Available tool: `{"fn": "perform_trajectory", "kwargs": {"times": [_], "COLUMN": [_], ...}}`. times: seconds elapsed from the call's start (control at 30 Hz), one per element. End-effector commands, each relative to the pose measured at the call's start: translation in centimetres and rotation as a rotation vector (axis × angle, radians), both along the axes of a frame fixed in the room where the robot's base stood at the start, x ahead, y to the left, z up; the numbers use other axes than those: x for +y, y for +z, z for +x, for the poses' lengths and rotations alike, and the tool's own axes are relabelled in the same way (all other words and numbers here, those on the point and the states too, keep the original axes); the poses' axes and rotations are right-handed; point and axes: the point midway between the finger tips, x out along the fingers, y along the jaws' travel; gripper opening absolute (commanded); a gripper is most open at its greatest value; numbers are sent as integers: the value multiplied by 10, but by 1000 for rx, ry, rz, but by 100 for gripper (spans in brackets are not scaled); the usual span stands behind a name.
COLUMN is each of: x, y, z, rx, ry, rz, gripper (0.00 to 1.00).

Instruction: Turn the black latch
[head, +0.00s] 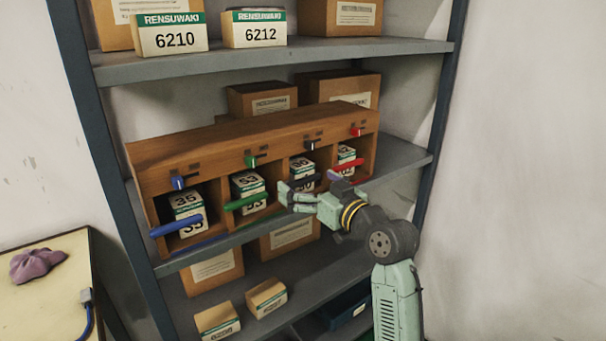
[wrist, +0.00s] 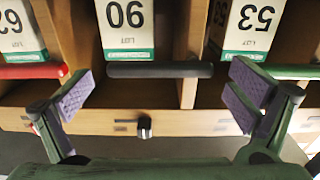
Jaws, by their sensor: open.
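The black latch (head: 310,146) is a small dark knob on the wooden front board above the third compartment from the left. It also shows in the wrist view (wrist: 145,127), where the picture is upside down. My gripper (head: 308,186) is in front of that compartment, below the latch. In the wrist view its two purple-padded fingers (wrist: 162,90) are wide apart with nothing between the pads. The latch lies between the finger bases in that picture, apart from both. A black bar (wrist: 160,69) crosses the compartment, in front of a box marked 90 (wrist: 127,25).
Numbered boxes fill the compartments. A shelf with boxes (head: 170,35) is above. Shelf posts stand at both sides.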

Motion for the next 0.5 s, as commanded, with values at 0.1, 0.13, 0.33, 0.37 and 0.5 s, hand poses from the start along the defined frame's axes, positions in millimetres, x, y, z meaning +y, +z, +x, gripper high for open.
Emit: {"fn": "perform_trajectory", "kwargs": {"times": [0.1,0.13,0.33,0.37,0.5], "x": [8,9,10,10,10], "y": [1,1,-1,-1,-1], "z": [10,11,14,14,14], "rx": [1,1,1,1,1], "ry": [2,1,0,0,0], "rz": [-1,0,-1,-1,-1], "gripper": [100,100,100,100,98]}}
